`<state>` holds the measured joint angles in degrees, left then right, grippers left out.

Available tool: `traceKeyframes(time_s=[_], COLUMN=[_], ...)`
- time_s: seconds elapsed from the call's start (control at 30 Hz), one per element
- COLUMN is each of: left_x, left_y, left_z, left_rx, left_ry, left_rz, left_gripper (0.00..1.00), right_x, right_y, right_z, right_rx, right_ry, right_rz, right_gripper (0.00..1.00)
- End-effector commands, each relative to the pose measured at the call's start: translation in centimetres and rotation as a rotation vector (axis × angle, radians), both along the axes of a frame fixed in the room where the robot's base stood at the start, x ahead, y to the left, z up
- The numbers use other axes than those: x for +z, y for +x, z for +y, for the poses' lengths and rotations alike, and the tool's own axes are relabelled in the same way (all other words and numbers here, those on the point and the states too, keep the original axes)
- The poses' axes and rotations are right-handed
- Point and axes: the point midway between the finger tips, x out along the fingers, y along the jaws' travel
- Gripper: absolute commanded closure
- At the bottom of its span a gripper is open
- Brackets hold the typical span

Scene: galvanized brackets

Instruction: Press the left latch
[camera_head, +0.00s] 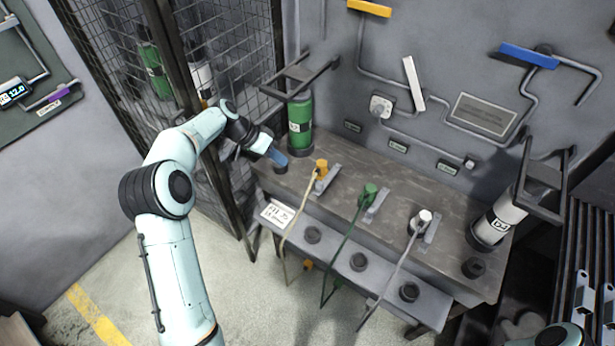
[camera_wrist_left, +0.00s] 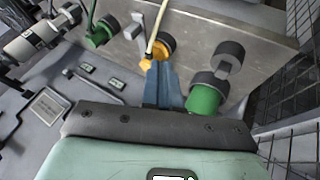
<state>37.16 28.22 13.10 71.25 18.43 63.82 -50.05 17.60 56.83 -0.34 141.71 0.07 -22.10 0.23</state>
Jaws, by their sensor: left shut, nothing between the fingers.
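A green cylinder (camera_head: 300,125) stands upright in a black bracket at the back left of the bench. A round black knob (camera_head: 281,169), which looks like the left latch, sits just in front of it. My left gripper (camera_head: 280,160) is shut and empty, its blue fingertips close to this knob and partly covering it. I cannot tell from the head view whether they touch. In the left wrist view the fingertips (camera_wrist_left: 162,66) point near the orange plug, with the black knob (camera_wrist_left: 231,52) to their right and the green cylinder (camera_wrist_left: 205,98) below it. My right gripper is out of view.
Orange (camera_head: 321,168), green (camera_head: 369,191) and white (camera_head: 424,217) plugs with cables stand along the bench (camera_head: 400,190). A white cylinder (camera_head: 497,217) and another black knob (camera_head: 473,268) are at the right. A mesh cage (camera_head: 235,50) is close to my left arm.

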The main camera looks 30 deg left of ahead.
Motion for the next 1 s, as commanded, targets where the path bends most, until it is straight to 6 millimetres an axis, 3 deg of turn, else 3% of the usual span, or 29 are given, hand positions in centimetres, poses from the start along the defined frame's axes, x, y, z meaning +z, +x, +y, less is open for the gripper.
traceKeyframes(time_s=[0.4, 0.63, 1.0], left_x=[-6.7, -6.4, -6.5], left_y=[2.9, 2.5, 2.5], left_z=[-4.6, -7.5, -8.1], left_rx=[-0.004, -0.002, 0.001], left_ry=[-0.002, 0.0, 0.0], left_rz=[0.001, 0.0, 0.0], left_gripper=[1.0, 1.0, 1.0], right_x=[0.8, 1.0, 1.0], right_y=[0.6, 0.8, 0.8], right_z=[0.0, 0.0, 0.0], right_rx=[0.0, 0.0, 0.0], right_ry=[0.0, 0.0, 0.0], right_rz=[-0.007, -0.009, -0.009], right_gripper=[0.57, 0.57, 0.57])
